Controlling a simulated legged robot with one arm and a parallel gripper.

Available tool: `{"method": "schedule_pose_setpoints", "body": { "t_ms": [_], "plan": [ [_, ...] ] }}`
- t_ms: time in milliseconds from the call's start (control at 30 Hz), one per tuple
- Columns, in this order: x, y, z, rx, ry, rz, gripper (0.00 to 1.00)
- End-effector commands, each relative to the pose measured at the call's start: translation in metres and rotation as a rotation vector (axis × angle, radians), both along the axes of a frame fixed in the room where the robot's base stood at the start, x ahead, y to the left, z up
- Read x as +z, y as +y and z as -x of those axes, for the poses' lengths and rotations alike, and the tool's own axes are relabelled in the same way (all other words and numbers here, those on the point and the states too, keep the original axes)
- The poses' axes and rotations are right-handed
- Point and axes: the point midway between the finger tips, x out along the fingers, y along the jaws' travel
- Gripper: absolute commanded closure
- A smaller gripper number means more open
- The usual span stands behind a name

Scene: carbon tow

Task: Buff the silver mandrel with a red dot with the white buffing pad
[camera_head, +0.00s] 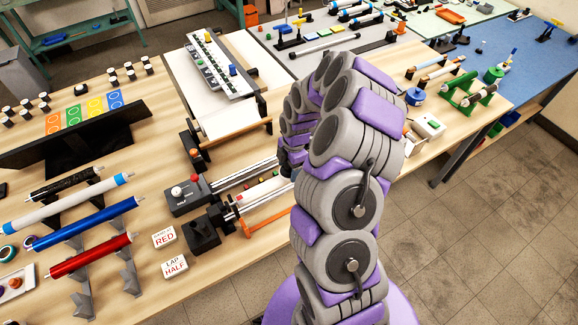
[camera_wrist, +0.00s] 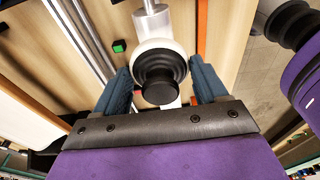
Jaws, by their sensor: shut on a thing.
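The white buffing pad (camera_wrist: 152,46) is between the two blue-grey fingers of my gripper (camera_wrist: 162,88) in the wrist view, with its black ribbed knob (camera_wrist: 160,80) facing the camera. My gripper is shut on it. A silver mandrel (camera_wrist: 151,8) runs beneath the pad from the top of the view; whether the pad touches it cannot be told. In the head view the silver mandrel (camera_head: 264,198) lies along the winding machine, and my arm hides its right end, the pad and the fingertips. A red dot cannot be made out for certain.
The machine's dark headstock (camera_head: 203,228) and metal rails (camera_head: 245,173) lie beside the mandrel. A red tube (camera_head: 90,256) and a blue tube (camera_head: 85,224) rest on stands at left.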

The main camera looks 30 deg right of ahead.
Motion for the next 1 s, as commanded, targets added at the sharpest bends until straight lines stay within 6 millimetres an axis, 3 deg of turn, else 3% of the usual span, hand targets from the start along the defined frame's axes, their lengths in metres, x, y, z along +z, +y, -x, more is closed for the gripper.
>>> {"method": "schedule_pose_setpoints", "body": {
  "t_ms": [133,1000],
  "plan": [
    [0.0002,0.0000,-0.0001,0.000,0.000,0.000,0.17],
    [0.0075,0.0000,-0.0002,0.000,0.000,0.000,0.17]
  ]
}}
